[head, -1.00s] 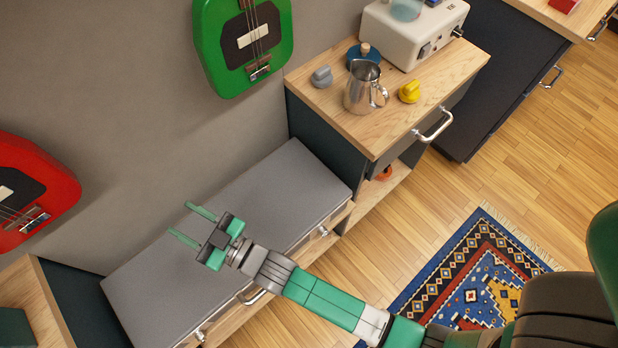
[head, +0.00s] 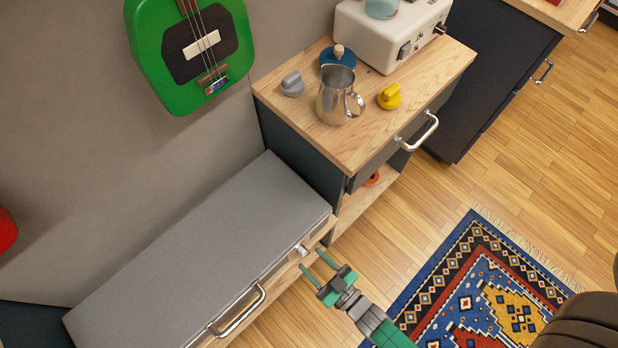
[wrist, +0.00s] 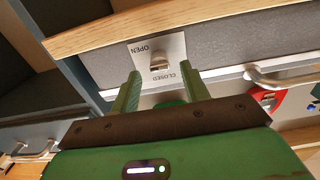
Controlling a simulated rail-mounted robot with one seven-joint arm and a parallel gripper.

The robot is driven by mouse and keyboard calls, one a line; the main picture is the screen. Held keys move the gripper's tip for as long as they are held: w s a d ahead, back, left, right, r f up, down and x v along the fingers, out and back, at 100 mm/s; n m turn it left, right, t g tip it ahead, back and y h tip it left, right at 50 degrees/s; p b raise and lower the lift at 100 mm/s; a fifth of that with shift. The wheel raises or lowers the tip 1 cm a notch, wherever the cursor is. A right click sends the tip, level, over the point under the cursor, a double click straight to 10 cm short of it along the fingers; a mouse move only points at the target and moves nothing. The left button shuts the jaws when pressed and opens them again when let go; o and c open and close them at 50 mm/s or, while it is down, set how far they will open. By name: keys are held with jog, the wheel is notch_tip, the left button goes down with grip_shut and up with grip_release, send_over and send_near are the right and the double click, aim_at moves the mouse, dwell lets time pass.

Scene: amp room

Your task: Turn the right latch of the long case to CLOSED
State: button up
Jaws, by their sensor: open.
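The long case (head: 190,245) is a grey, long-topped case along the wall in the head view, with a metal handle (head: 240,310) on its front. Its right latch (head: 302,251) is a small silver piece near the right end of the front. In the wrist view the latch (wrist: 159,62) sits on a pale plate marked OPEN and CLOSED; I cannot tell its exact setting. My gripper (head: 311,260) is open and empty, just in front of the latch. In the wrist view its green fingers (wrist: 162,82) lie either side of the latch's line, seemingly short of it.
A wooden-topped cabinet (head: 350,145) stands right of the case, carrying a metal jug (head: 336,98), grey and yellow knob-like pieces and a cream device. A green guitar (head: 165,75) hangs above. A patterned rug (head: 470,290) lies on the floor at right.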

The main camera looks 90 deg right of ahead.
aim_at(303, 252)
jog(key=shift+x, duration=1.3)
jog(key=c, duration=1)
jog(key=shift+n+b, duration=1.5)
jog(key=shift+n, duration=7.6)
jog(key=o, duration=1)
